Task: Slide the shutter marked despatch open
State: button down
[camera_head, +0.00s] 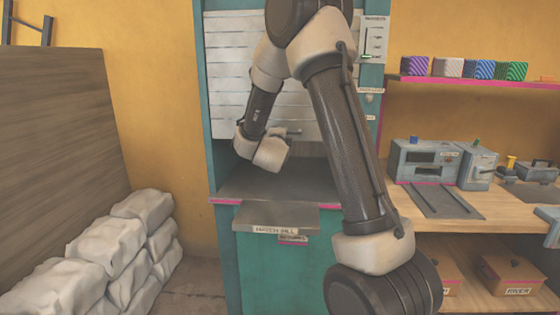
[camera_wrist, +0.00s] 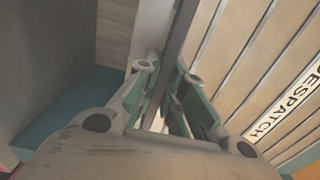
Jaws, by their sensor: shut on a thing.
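The despatch shutter (camera_head: 228,75) is a pale slatted panel in the teal cabinet. Its lower edge stands above the dark sill, with a dark opening below it. In the wrist view its slats (camera_wrist: 240,60) run diagonally on the right, with a DESPATCH label (camera_wrist: 290,103). My gripper (camera_wrist: 168,72) is shut on a dark grey bar (camera_wrist: 183,28), which runs parallel to the slats and looks like the shutter's handle. In the head view my arm reaches to the shutter's lower part and hides much of it; the fingertips cannot be made out there.
A ledge labelled HATCH SILL (camera_head: 275,217) juts out below the opening. White sacks (camera_head: 105,255) are piled at the left. At the right are a workbench (camera_head: 470,208) with grey machines and a shelf (camera_head: 480,83) with patterned blocks. A notice (camera_head: 374,40) hangs beside the shutter.

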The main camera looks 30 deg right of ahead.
notch_tip(320, 180, up, 16)
jog(key=shift+f, duration=0.25)
jog(key=c, duration=1.5)
grip_release()
jog(key=v, duration=1.2)
